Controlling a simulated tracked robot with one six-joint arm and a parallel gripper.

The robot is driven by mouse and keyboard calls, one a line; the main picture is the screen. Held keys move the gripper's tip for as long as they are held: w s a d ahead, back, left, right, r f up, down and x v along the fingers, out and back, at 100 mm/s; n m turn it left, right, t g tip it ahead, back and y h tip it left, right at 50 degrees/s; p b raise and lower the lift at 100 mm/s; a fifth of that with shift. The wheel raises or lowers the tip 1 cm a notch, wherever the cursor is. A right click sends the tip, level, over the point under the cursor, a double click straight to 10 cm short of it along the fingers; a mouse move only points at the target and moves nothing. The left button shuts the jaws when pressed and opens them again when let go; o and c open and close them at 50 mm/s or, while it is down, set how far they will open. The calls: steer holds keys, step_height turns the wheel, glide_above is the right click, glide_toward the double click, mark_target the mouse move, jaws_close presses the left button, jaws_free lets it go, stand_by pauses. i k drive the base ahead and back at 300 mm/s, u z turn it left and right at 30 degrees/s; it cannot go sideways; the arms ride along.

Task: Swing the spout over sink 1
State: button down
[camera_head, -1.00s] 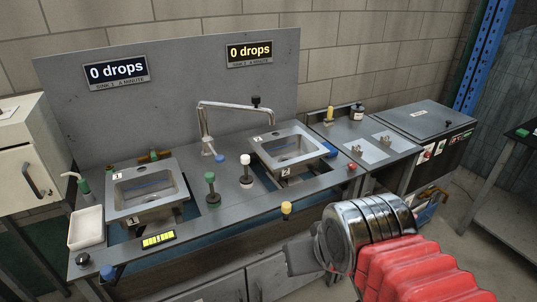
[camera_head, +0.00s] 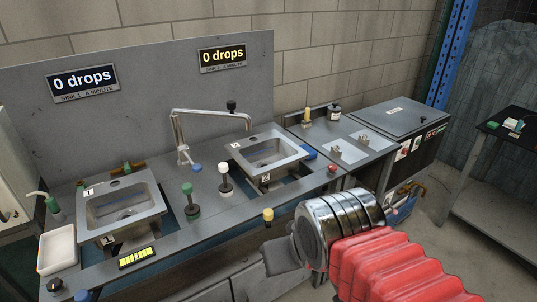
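The chrome swing spout (camera_head: 212,113) rises from the deck between the two sinks. My gripper (camera_head: 272,258) is at the lower middle, in front of the counter and well away from the spout. Its grey fingers show only partly, and I cannot tell whether they are open.
A white tray (camera_head: 57,250) is at the left. Two signs reading 0 drops hang on the grey back panel (camera_head: 150,90).

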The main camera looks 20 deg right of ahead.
mark_target(230, 105)
steer(key=i, duration=0.9)
steer(key=u, duration=0.05)
